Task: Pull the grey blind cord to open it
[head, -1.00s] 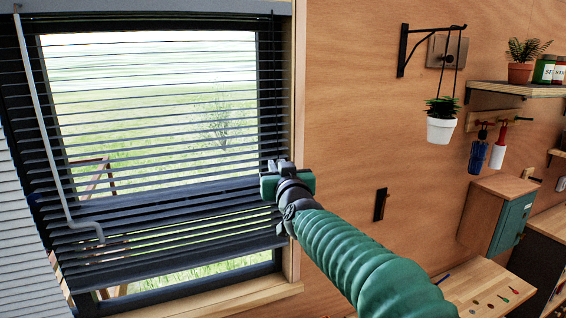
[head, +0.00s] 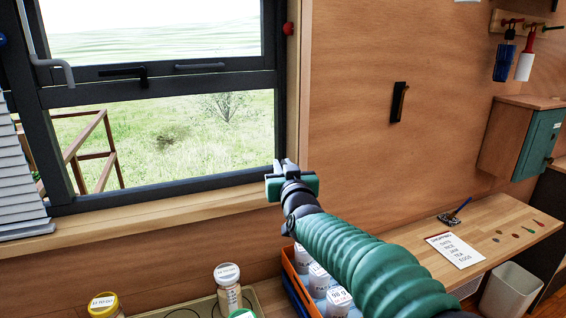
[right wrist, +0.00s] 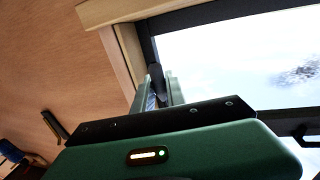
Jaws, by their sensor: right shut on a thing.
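My right gripper (head: 286,168) is shut in front of the lower right corner of the window frame. In the right wrist view its fingers (right wrist: 158,90) close on a small dark piece (right wrist: 156,74), seemingly the end of the blind cord; the rest of the cord cannot be made out. A grey rod with a bent end (head: 52,63) hangs at the window's upper left. My left gripper is not in view.
Below the sill (head: 150,215) stand jars (head: 229,290) and an orange crate (head: 290,275) of lidded containers, under my right arm. A wooden desk (head: 480,228) and a green-doored cabinet (head: 538,142) are on the right. The wall between (head: 345,120) is mostly bare.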

